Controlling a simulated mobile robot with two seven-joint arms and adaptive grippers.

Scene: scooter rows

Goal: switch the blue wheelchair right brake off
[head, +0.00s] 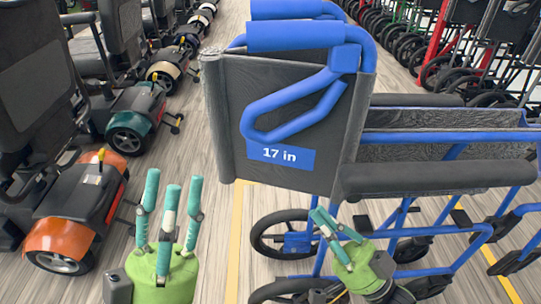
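The blue wheelchair (300,37) stands in the middle, with a dark grey backrest, a "17 in" label and a blue folded loop on the backrest. Its grey armrest (435,178) runs to the right, above blue frame tubes and wheels. I cannot make out the right brake; my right gripper covers part of the lower frame. My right gripper (322,218) is below the backrest in front of the frame, its teal fingers close together; whether it touches anything or is shut is unclear. My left gripper (172,186) is left of the wheelchair, fingers up and apart, empty.
An orange scooter (75,205) and a teal one (135,118) stand at the left, with several more behind. More wheelchairs (465,45) line the back right, one with a red frame.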

